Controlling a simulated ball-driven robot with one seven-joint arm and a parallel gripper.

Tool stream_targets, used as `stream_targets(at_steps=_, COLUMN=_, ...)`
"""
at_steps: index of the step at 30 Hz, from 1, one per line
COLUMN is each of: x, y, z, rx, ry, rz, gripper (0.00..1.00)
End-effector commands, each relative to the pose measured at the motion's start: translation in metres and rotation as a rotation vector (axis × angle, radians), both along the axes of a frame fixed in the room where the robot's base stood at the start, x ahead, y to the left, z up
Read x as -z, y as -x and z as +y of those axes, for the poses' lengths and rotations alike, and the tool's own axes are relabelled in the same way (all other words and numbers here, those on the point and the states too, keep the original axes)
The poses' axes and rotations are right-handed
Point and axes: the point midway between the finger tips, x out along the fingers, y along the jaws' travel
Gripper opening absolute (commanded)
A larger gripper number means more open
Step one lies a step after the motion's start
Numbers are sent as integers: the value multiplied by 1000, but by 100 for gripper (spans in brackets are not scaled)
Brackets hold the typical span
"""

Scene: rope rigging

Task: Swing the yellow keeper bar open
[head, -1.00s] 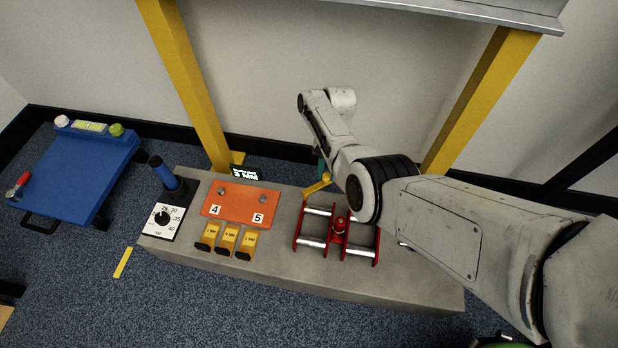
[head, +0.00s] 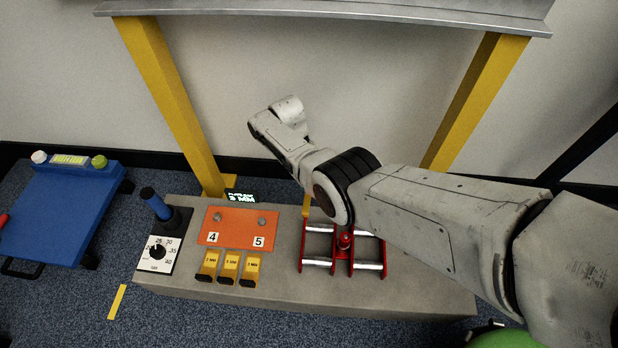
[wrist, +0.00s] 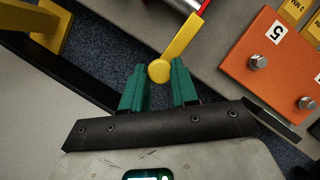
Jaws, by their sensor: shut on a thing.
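The yellow keeper bar (wrist: 183,40) shows in the wrist view as a flat arm ending in a round knob. My gripper (wrist: 158,78) has its two teal fingers on either side of that knob and is shut on it. The bar's other end runs up to the red and silver roller assembly (wrist: 190,6). In the head view a short part of the keeper bar (head: 306,206) shows at the back left of the red roller frame (head: 333,254). My arm hides the gripper and the knob there.
An orange plate (head: 238,228) marked 4 and 5, yellow labelled blocks (head: 229,266) and a dial (head: 157,252) with a blue-handled lever (head: 157,203) sit left on the grey base (head: 284,225). Yellow posts (head: 165,95) rise behind. A blue cart (head: 62,205) stands far left.

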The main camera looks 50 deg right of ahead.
Motion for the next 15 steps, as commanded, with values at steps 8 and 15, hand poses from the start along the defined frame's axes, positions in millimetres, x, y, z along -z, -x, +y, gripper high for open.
stream_targets(at_steps=8, x=0, y=-2, z=2, rx=-58, ry=-1, rz=-2, gripper=0)
stream_targets(at_steps=15, x=0, y=-2, z=3, rx=-64, ry=-1, rz=-3, gripper=0)
